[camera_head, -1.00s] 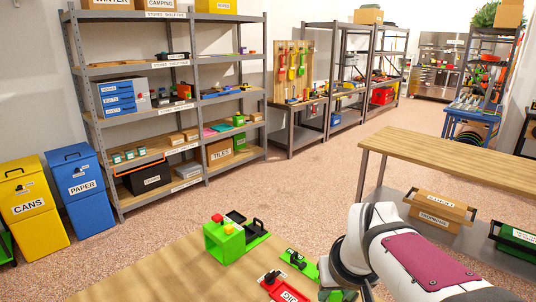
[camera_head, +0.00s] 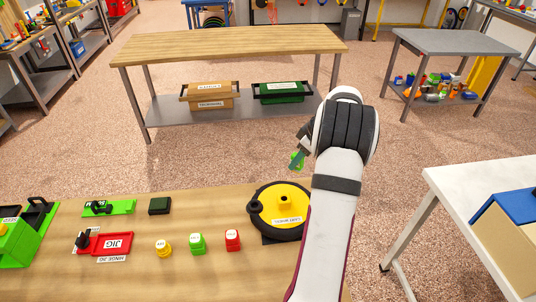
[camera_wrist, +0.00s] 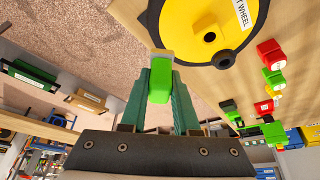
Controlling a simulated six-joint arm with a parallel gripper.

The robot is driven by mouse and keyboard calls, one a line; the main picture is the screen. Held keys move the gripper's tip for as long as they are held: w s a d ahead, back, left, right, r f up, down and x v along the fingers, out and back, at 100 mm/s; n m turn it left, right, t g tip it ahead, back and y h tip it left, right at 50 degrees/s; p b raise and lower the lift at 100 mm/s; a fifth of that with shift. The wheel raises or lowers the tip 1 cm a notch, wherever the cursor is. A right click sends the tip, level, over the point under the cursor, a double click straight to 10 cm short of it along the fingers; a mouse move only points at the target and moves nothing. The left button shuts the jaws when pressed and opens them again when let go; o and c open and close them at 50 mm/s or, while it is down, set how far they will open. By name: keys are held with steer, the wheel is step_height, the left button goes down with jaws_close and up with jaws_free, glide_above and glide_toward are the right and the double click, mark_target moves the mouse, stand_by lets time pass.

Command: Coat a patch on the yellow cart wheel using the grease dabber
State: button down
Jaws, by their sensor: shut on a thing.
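The yellow cart wheel (camera_head: 270,206) lies flat at the right of the wooden bench, with a black rim and a raised hub. Its yellow face (camera_wrist: 198,20) also shows at the top of the wrist view. My gripper (camera_wrist: 159,88) is shut on the grease dabber (camera_wrist: 160,84), a bright green block with a pale grey-beige end that points toward the wheel. In the head view my gripper (camera_head: 297,158) appears above the wheel's far edge. No grease is visible on the wheel.
Yellow (camera_head: 163,249), green (camera_head: 197,243) and red (camera_head: 232,240) small labelled pieces stand left of the wheel. A red jig tray (camera_head: 112,243), a dark green block (camera_head: 159,205) and a green fixture (camera_head: 122,208) sit farther left. A white table (camera_head: 470,195) stands right.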

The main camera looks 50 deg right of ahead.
steer(key=shift+f, duration=3.25)
steer(key=shift+w+a+f, duration=0.1)
steer(key=shift+a+f, duration=0.05)
steer(key=shift+f, duration=0.25)
steer(key=shift+w+a+f, duration=0.1)
steer(key=shift+f, duration=0.3)
steer(key=shift+w+a, duration=2.1)
steer(key=shift+w, duration=0.05)
steer(key=shift+s+d, duration=2.2)
steer(key=shift+s+d+r, duration=0.15)
steer(key=shift+s+d, duration=0.05)
steer(key=shift+a+r, duration=0.1)
steer(key=shift+r, duration=3.85)
steer(key=shift+w, duration=0.1)
